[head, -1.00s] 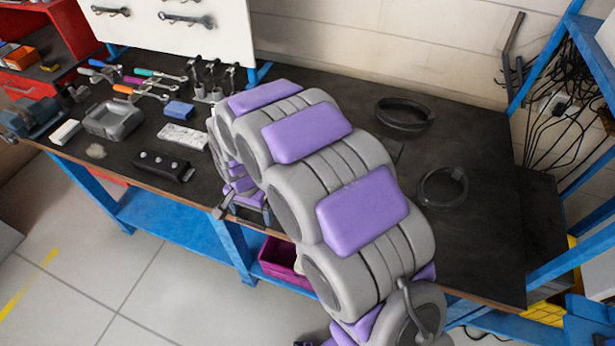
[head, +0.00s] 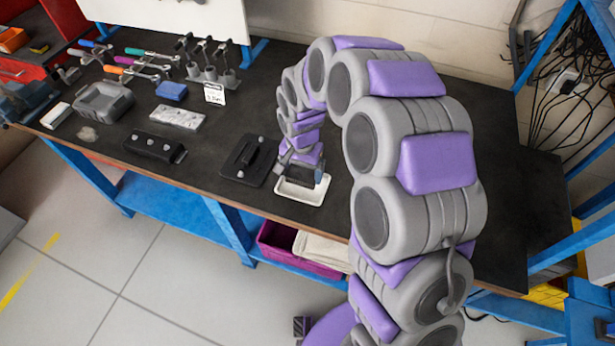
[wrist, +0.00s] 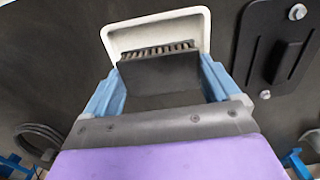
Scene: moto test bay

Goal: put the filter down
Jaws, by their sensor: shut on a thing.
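The filter is a dark block with a ribbed edge (wrist: 160,68), seen in the wrist view between my gripper's blue fingers. My gripper (head: 303,176) is shut on it; in the head view the filter is small and partly covered by the gripper. A shallow white tray (wrist: 157,26) lies beyond the filter in the wrist view, its near part hidden. In the head view the tray (head: 300,197) lies on the dark bench near the front edge, with the gripper and filter over it. I cannot tell whether the filter touches the tray.
A black bolted cover (head: 247,160) lies just left of the tray. It also shows in the wrist view (wrist: 275,50). Further left are a black bar (head: 154,146), a silver part (head: 177,118), a blue box (head: 172,91) and several tools. My arm hides much of the bench's right side.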

